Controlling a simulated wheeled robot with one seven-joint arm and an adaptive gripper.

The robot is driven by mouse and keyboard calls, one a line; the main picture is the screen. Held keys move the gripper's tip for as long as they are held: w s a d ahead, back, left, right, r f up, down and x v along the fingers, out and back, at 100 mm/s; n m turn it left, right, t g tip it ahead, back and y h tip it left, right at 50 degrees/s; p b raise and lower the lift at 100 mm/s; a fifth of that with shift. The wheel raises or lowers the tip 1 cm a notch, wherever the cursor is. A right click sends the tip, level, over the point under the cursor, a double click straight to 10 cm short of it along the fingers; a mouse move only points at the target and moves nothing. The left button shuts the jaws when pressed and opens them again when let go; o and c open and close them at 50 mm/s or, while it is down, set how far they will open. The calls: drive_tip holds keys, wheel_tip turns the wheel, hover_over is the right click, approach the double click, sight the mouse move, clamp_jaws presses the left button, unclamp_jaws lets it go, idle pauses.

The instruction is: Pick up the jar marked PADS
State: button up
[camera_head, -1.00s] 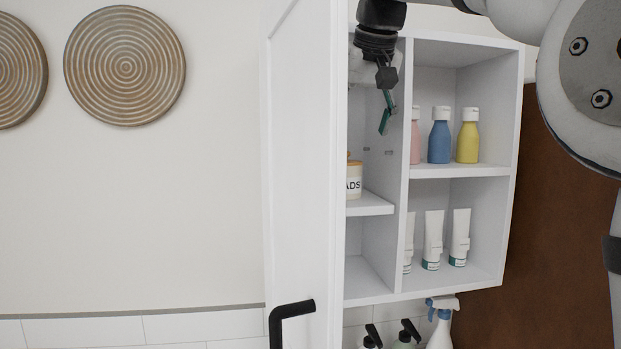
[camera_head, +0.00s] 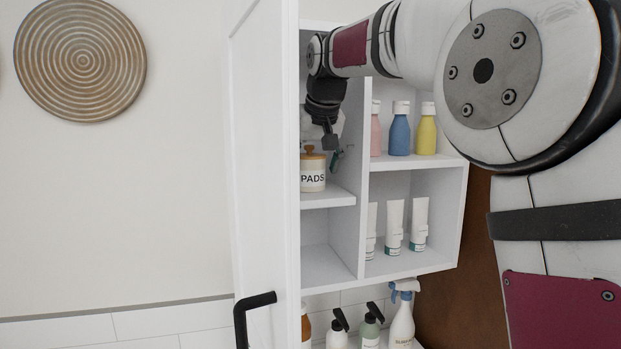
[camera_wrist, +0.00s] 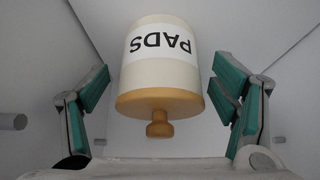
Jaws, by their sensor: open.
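The jar marked PADS (camera_head: 313,172) is cream with a white label and a wooden knobbed lid. It stands upright on the left shelf (camera_head: 328,197) of the white wall cabinet. In the wrist view the jar (camera_wrist: 160,70) appears upside down, between and beyond the two green-padded fingers. My gripper (camera_wrist: 160,105) is open, with a gap on both sides of the jar. In the head view my gripper (camera_head: 334,155) is at the jar's upper right, and its fingers are partly hidden.
The open cabinet door (camera_head: 265,150) stands close on the left, with a black handle (camera_head: 254,300). A divider (camera_head: 363,180) separates the jar from bottles (camera_head: 399,135) and tubes (camera_head: 394,225) on the right. Spray and pump bottles (camera_head: 402,322) stand below the cabinet.

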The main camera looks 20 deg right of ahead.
drive_tip(key=shift+x, duration=1)
drive_tip(key=c, duration=1.4)
drive_tip(key=shift+r, duration=0.1)
